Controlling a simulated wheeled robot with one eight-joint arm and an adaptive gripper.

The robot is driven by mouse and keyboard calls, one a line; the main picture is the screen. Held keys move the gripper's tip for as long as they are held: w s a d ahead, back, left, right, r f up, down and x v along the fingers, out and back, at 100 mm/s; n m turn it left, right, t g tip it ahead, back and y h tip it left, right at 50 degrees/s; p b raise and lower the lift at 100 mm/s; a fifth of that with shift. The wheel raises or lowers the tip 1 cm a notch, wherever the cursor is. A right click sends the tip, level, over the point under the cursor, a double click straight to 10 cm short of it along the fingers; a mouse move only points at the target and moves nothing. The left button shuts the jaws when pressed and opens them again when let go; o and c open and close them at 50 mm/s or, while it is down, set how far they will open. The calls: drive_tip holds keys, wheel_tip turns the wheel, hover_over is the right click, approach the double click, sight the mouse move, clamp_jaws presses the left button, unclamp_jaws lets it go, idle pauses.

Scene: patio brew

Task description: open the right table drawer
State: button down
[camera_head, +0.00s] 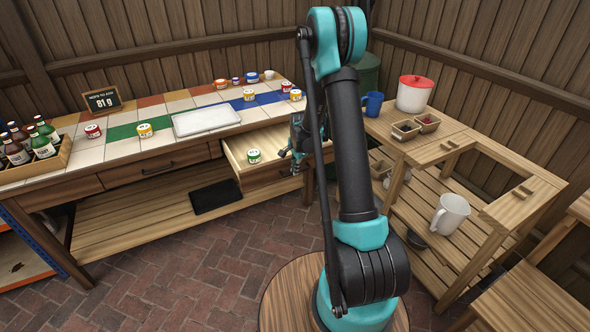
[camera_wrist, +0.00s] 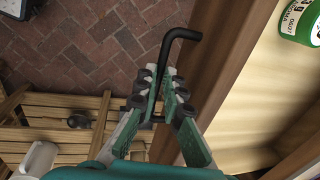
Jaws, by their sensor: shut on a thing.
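The right table drawer (camera_head: 234,165) stands pulled out from the tiled table in the head view, and its inside shows. A green jar (camera_head: 254,156) stands in it; the jar also shows at the top right of the wrist view (camera_wrist: 302,22). My gripper (camera_head: 297,150) is at the drawer's front, partly behind my arm. In the wrist view my gripper (camera_wrist: 168,85) is shut on the black bar handle (camera_wrist: 180,36), whose bent end sticks out past the fingers. The left table drawer (camera_head: 155,167) is closed.
The tabletop (camera_head: 107,152) carries several small jars, a white tray (camera_head: 206,120), a bottle crate (camera_head: 35,160) and a sign (camera_head: 102,101). A wooden side bench (camera_head: 450,165) with a blue mug (camera_head: 373,103) and a white pitcher (camera_head: 450,214) stands right. Brick floor lies open in front.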

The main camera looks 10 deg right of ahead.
drive_tip(key=c, duration=1.9)
unclamp_jaws()
wheel_tip(320, 180, up, 12)
drive_tip(key=s, duration=0.2)
drive_tip(key=shift+d, duration=0.35)
drive_tip(key=shift+f, duration=0.1)
drive_tip(key=s+d+r+n+t, duration=0.2)
drive_tip(key=s+n, duration=1.2)
drive_tip(key=s, duration=1.7)
drive_tip(key=shift+s+r+h, duration=0.2)
drive_tip(key=shift+s+h, duration=0.1)
drive_tip(key=shift+s, duration=0.1)
